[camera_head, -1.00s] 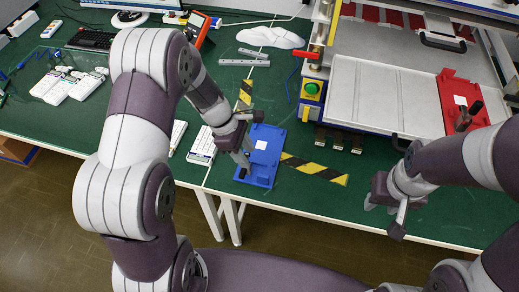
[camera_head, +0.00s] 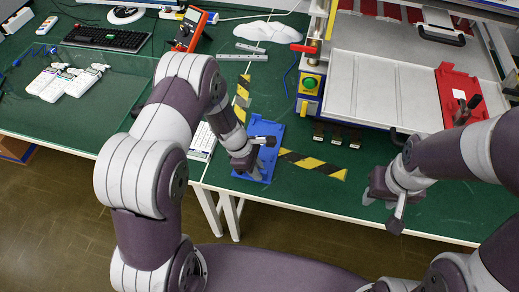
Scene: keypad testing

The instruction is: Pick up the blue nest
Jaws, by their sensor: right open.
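The blue nest (camera_head: 272,158) is a flat blue plate lying on the green table near its front edge, left of a yellow-black tape strip. My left gripper (camera_head: 255,174) is over the nest's lower left part, pointing down and hiding much of it. Its fingers are small and partly covered, so I cannot tell whether they are open or shut or touch the nest. My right gripper (camera_head: 381,196) is open and empty over the table's front edge, to the right of the nest.
A red nest (camera_head: 457,86) lies on the grey press tray (camera_head: 375,80) at the right. White keypads (camera_head: 65,80) lie at the left, and another keypad (camera_head: 203,142) is just left of the blue nest. A black keyboard (camera_head: 108,38) and red-framed device (camera_head: 190,30) stand behind.

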